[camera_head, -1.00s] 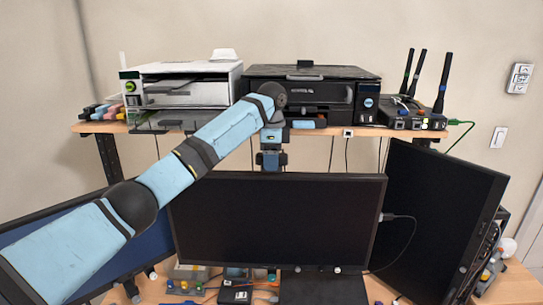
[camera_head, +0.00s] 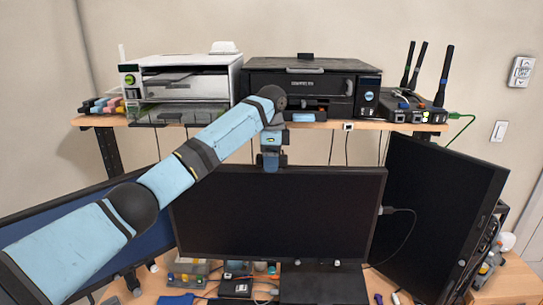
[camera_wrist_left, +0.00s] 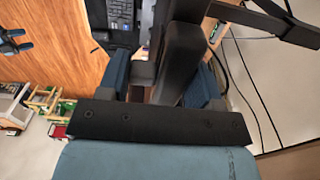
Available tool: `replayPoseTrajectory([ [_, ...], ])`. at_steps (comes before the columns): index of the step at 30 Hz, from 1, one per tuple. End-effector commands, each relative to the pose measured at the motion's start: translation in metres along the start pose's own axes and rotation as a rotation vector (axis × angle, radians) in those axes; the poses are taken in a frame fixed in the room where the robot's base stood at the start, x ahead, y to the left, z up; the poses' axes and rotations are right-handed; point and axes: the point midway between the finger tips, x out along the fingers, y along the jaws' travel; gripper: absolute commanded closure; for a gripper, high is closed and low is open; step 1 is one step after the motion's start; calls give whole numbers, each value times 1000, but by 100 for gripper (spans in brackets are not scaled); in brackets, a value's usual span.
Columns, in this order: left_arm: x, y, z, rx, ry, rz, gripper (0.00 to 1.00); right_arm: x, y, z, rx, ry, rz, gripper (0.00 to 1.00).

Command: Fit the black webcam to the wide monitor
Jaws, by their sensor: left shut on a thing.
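The wide monitor (camera_head: 280,215), black with a thin frame, stands upright at the middle of the desk. My left gripper (camera_head: 271,164) points down at its top edge, near the middle, its lower end overlapping that edge. In the left wrist view its blue fingers (camera_wrist_left: 162,80) are shut on a dark thing (camera_wrist_left: 182,55), which I take to be the black webcam. In the head view the gripper hides the webcam, and I cannot tell whether it touches the monitor.
A black monitor (camera_head: 438,215) stands angled at the right; a bluish one (camera_head: 70,235) stands left behind my arm. The shelf (camera_head: 215,123) behind holds a white printer (camera_head: 185,85), a black printer (camera_head: 310,88) and a router (camera_head: 410,110). Cables and small items crowd the desk below.

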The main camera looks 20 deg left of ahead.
Motion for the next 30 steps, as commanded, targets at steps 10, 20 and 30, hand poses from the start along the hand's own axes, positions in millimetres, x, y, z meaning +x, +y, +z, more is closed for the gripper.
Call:
replayPoseTrajectory([
  [10,0,0,0,0,0,0,34,0,0,0,0,-1,0,39],
  [20,0,0,0,0,0,0,11,0,0,1,0,-1,1,39],
  [30,-39,0,0,0,2,-3,11,3,0,5,-26,7,-6,39],
])
